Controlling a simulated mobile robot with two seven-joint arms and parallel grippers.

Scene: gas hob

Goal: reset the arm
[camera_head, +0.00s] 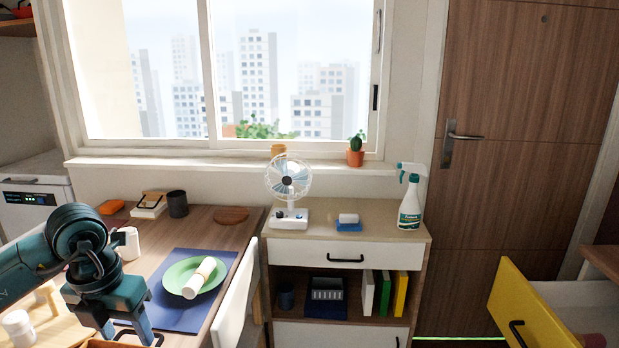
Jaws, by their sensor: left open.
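My left arm comes in from the left edge, and its gripper (127,331) points down at the lower left, in front of the table's near left part. Its two fingers are apart, and I see nothing held between them. A dark handle-like shape shows just below the fingers, partly hidden. My right gripper is not in view.
A wooden table (212,222) holds a green plate (178,277) with a rolled cloth on a blue mat (222,262), and a dark cup (177,204). A white chair (238,295) stands beside it. A cabinet (390,246) carries a fan (288,190) and spray bottle (410,205). A yellow drawer (530,308) is open.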

